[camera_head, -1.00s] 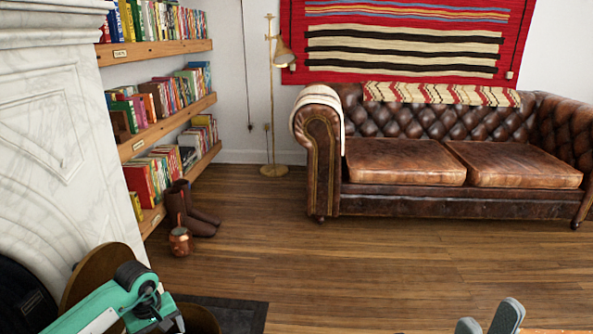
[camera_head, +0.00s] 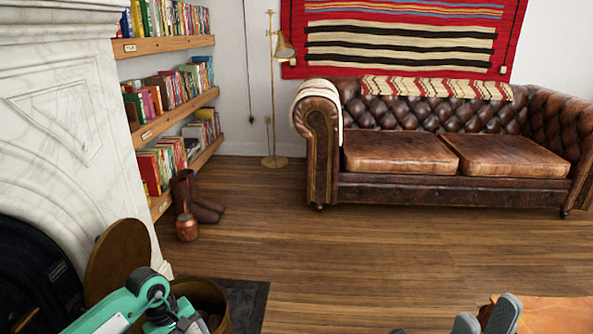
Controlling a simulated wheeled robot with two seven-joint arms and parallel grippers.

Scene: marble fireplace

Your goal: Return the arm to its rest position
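My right gripper (camera_head: 486,308) shows at the bottom edge, right of the middle, as two grey rounded tips. Its lower part is cut off by the frame, and I cannot tell how far apart the fingers stand. I see nothing held between the tips. My teal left arm (camera_head: 112,308) comes in at the bottom left, and its gripper is out of view below the frame.
The marble fireplace (camera_head: 55,110) is close at the left. A round wooden piece (camera_head: 118,255) and a basket-like container (camera_head: 210,296) are near my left arm. An orange-brown surface (camera_head: 550,314) lies by the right gripper. The wood floor (camera_head: 370,250) is clear up to the leather sofa (camera_head: 440,190).

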